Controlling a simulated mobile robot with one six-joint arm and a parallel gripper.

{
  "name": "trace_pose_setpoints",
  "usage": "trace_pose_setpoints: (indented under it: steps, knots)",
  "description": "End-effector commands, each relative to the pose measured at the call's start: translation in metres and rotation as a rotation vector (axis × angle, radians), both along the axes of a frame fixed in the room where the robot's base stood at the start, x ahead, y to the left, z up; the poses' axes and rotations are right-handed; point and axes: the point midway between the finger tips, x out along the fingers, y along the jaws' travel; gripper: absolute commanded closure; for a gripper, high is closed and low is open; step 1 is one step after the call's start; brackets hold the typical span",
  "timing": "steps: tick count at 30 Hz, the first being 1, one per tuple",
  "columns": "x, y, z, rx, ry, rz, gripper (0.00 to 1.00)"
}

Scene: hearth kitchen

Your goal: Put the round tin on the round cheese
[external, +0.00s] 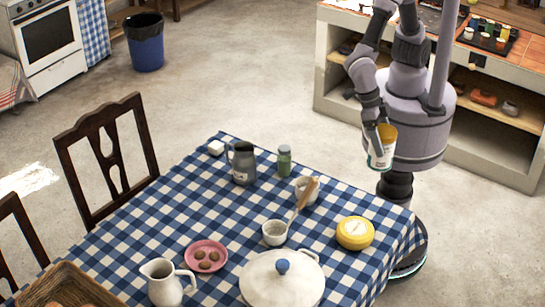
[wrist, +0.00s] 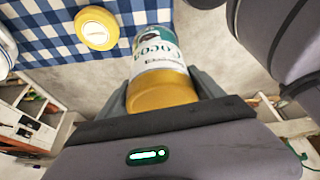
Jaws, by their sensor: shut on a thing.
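The round tin (external: 381,154) is a cocoa tin with a white and green label and a yellow-orange end. My gripper (external: 372,142) is shut on it and holds it in the air beyond the table's far right edge. In the wrist view the tin (wrist: 160,75) sits between the two fingers of my gripper (wrist: 165,92). The round cheese (external: 355,233) is a yellow wheel with a pale label, lying flat near the table's right side. It also shows at the upper left of the wrist view (wrist: 97,28), apart from the tin. Its top is bare.
On the checked table (external: 335,207) stand a lidded white pot (external: 283,283), a small white bowl (external: 274,233), a crock with a wooden utensil (external: 307,191), a green jar (external: 284,161) and a grey jug (external: 242,163). The cloth around the cheese is mostly clear.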

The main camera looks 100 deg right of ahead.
Motion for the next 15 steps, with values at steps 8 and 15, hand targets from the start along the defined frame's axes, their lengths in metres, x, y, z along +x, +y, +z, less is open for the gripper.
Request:
trace_pose_setpoints:
  steps: [8, 15]
  knots:
    - [0.000, 0.000, -0.078, -0.002, 0.002, -0.001, 0.81]
    - [0.036, 0.045, -0.091, 0.003, -0.003, 0.002, 0.81]
